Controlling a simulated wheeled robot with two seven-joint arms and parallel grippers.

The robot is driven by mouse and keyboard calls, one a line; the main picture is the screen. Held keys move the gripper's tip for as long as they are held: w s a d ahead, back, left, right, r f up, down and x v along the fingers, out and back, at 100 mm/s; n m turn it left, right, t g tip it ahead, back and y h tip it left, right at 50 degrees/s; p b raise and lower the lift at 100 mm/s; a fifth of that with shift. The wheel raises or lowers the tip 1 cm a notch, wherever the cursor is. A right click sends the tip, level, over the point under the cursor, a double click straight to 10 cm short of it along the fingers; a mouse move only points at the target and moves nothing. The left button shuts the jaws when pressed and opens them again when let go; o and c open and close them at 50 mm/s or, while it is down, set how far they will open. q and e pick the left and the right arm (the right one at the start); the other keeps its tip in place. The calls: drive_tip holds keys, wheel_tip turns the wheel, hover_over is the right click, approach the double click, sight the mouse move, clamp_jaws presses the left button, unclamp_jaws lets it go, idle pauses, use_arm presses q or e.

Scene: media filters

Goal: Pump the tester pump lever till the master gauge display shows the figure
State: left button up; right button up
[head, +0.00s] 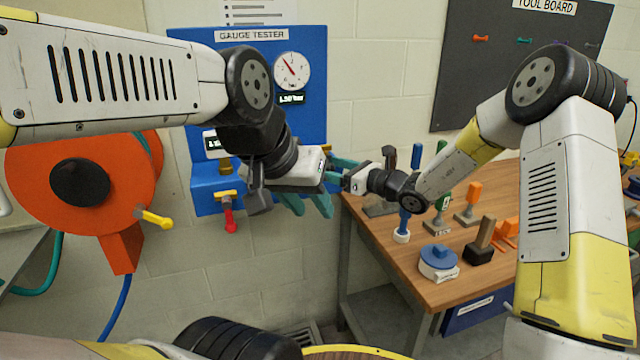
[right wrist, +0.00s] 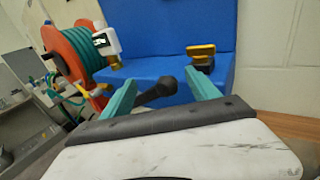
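The blue gauge tester (head: 258,50) stands on the wall behind my arms. It carries a round dial (head: 292,71) with a small dark display (head: 291,98) under it, whose figure is too small to read. A white-framed display (head: 213,143) sits lower left, partly covered by my left arm; it also shows in the right wrist view (right wrist: 105,40). My left gripper (head: 308,204) is open, with nothing seen between its teal fingers. My right gripper (right wrist: 163,93) is open; a black-knobbed lever (right wrist: 165,86) shows between its fingers, with gaps on both sides. I cannot tell whether this is the pump lever.
An orange hose reel (head: 120,190) stands left. A wooden bench (head: 380,235) at right holds stamps and several small tools. A tool board (head: 520,70) hangs behind. The grippers are very close together.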

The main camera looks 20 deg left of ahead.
drive_tip(key=shift+d+f, duration=0.1)
drive_tip(key=shift+d, duration=0.1)
drive_tip(key=shift+s+d, duration=0.1)
drive_tip(key=shift+d, duration=0.35)
drive_tip(key=shift+v, duration=2.7)
drive_tip(key=s+d+r+n+g+h, duration=0.3)
drive_tip(key=s+n, duration=0.4)
drive_tip(key=s, duration=0.2)
drive_tip(key=s+d+r+n+g+h, duration=0.2)
drive_tip(key=s+d+r+n, duration=0.15)
drive_tip(key=s+n, duration=0.5)
drive_tip(key=s+d+r+n+t+h, duration=0.1)
drive_tip(key=s+d+n+h, duration=0.3)
drive_tip(key=d, duration=0.6)
drive_tip(key=s+d+r+n+t+h, duration=0.1)
drive_tip(key=s+d+n+t+h, duration=0.2)
drive_tip(key=s+d+h, duration=0.2)
drive_tip(key=s+d, duration=0.3)
drive_tip(key=d, duration=0.1)
drive_tip(key=shift+d+n+t, duration=0.3)
drive_tip(key=shift+d+n, duration=0.05)
drive_tip(key=shift+d, duration=0.05)
